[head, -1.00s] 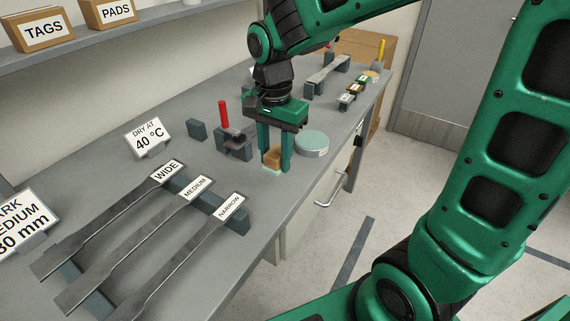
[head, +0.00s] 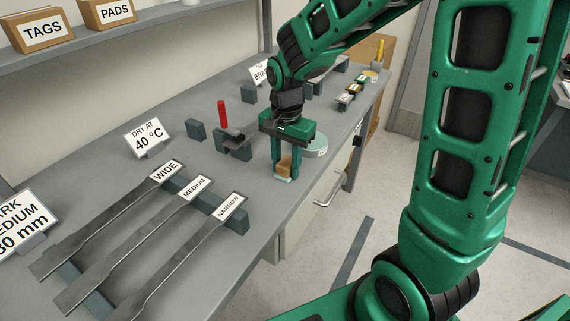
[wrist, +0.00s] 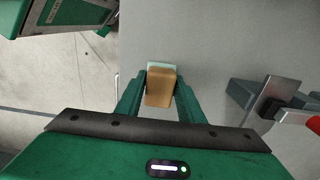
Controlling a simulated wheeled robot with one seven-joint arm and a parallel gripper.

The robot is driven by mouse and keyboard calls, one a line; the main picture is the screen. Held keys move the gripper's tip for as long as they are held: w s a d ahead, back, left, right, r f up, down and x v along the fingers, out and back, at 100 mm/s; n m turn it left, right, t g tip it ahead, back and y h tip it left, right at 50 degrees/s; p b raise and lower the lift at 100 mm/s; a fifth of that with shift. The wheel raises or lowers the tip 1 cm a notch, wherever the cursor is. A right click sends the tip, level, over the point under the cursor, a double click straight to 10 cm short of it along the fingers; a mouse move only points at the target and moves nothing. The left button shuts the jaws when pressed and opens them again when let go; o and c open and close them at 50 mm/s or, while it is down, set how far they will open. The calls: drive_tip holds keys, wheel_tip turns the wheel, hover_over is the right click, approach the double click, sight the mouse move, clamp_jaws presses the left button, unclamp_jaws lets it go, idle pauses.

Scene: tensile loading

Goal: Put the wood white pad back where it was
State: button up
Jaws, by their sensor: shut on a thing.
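The pad is a small tan wooden block (head: 284,166) with a pale strip along its bottom edge. It sits between the two fingers of my gripper (head: 286,169), near the front edge of the bench. In the wrist view the block (wrist: 160,90) is between the fingertips (wrist: 161,92), with its pale layer showing at the far end. My gripper is shut on it and points down. I cannot tell whether the pad touches the bench top or hangs just above it.
A round pale green dish (head: 317,147) stands just right of my gripper. A grey clamp with a red handle (head: 224,115) stands to the left. Flat metal specimens on a rack (head: 239,222) fill the near left. Bare bench lies between rack and gripper.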

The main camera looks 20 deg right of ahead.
sight(286, 162)
drive_tip(key=shift+f, duration=0.1)
drive_tip(key=o, duration=1.1)
drive_tip(key=shift+w, duration=0.1)
wheel_tip(286, 162, up, 12)
drive_tip(key=s+d+f+n, duration=0.2)
drive_tip(key=s+d, duration=0.7)
drive_tip(key=s, duration=0.2)
drive_tip(key=s+d+f+n, duration=0.2)
drive_tip(key=s+d, duration=0.6)
drive_tip(key=s, duration=0.4)
drive_tip(key=shift+s+d, duration=0.15)
drive_tip(key=shift+d, duration=0.25)
